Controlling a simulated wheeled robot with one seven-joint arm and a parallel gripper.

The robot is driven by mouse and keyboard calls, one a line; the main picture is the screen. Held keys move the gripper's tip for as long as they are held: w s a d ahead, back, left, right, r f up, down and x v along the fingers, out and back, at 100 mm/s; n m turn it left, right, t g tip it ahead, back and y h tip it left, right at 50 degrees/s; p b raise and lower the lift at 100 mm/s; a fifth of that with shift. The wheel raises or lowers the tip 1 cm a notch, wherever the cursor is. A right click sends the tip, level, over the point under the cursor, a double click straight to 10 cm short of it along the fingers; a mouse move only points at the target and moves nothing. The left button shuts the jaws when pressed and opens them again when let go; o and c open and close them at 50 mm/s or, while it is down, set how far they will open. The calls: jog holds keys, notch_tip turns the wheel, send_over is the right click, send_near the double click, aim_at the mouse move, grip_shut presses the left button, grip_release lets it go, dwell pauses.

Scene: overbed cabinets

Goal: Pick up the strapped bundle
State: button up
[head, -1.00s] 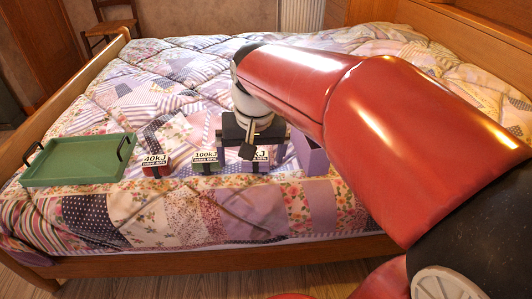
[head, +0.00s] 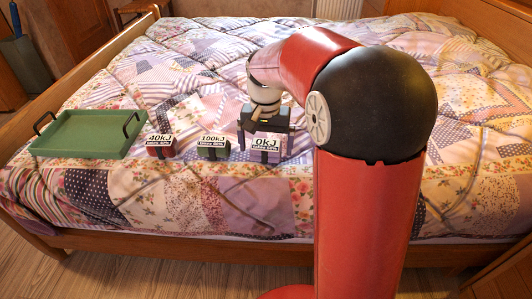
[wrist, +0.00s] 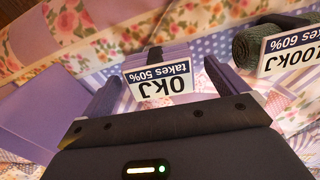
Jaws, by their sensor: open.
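Three strapped bundles with white labels sit in a row on the bed: a red one marked 40kJ (head: 160,152), a green one marked 100kJ (head: 212,153) and a purple one marked 0kJ (head: 266,157). My gripper (head: 265,138) is open over the purple bundle, pointing down. In the wrist view, the purple bundle (wrist: 173,50) with its dark strap and label lies between and beyond the spread fingers of my gripper (wrist: 160,84). I cannot tell whether the fingers touch it. The rolled green bundle (wrist: 252,46) shows at upper right there.
A green tray (head: 85,154) with dark handles lies on the bed at left. A plain purple block (wrist: 22,120) stands close beside my gripper in the wrist view; my arm hides it in the head view. The patchwork quilt (head: 170,85) behind the bundles is clear.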

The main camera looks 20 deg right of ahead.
jog(key=shift+f, duration=0.45)
jog(key=shift+c, duration=0.2)
jog(key=c, duration=1)
jog(key=shift+r, duration=0.1)
jog(key=shift+c, duration=0.2)
